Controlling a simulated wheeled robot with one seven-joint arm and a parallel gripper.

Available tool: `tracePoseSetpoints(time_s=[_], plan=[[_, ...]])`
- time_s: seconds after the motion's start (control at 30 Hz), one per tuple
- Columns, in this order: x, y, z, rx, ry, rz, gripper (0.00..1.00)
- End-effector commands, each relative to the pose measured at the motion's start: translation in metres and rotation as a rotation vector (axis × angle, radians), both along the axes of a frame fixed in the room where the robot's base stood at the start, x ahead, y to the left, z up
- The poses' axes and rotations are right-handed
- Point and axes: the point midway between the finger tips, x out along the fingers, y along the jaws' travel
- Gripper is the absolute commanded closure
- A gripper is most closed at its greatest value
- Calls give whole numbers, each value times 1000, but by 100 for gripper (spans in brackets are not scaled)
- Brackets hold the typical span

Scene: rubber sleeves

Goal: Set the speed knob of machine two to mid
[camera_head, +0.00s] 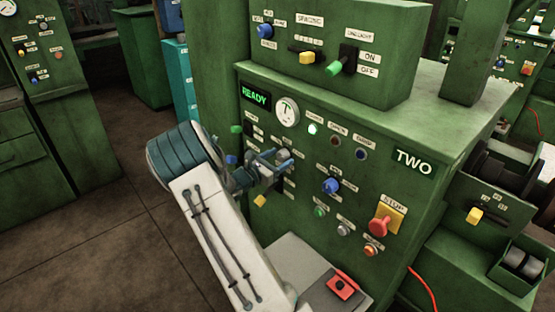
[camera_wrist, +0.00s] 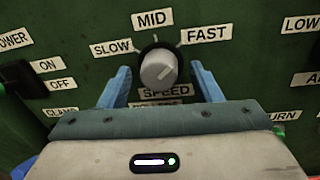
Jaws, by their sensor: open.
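The speed knob (camera_wrist: 158,69) is a grey round knob on a dark base, with SLOW, MID and FAST labels around it and SPEED below. A light line on its face appears to point up and right, toward the FAST label (camera_wrist: 205,33). The MID label (camera_wrist: 153,19) sits above it. My gripper (camera_wrist: 163,75) is open, its blue fingers on either side of the knob with gaps between. In the head view my gripper (camera_head: 277,160) is at the front panel of machine two (camera_head: 413,161), hiding the knob there.
A red stop button (camera_head: 380,227) on a yellow plate and a blue knob (camera_head: 330,186) sit right of my gripper. An upper box (camera_head: 320,75) holds more switches. A grey ledge with a red block (camera_head: 342,286) is below. Open floor lies left.

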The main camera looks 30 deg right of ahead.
Motion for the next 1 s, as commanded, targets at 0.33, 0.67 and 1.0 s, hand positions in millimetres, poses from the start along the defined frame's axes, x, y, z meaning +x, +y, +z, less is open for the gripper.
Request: tracePoseSetpoints(time_s=[0.33, 0.67, 1.0], plan=[[0, 0, 0, 0, 0, -1, 86], [0, 1, 2, -6, 49, 0, 86], [-1, 0, 5, -39, 283, 0, 86]])
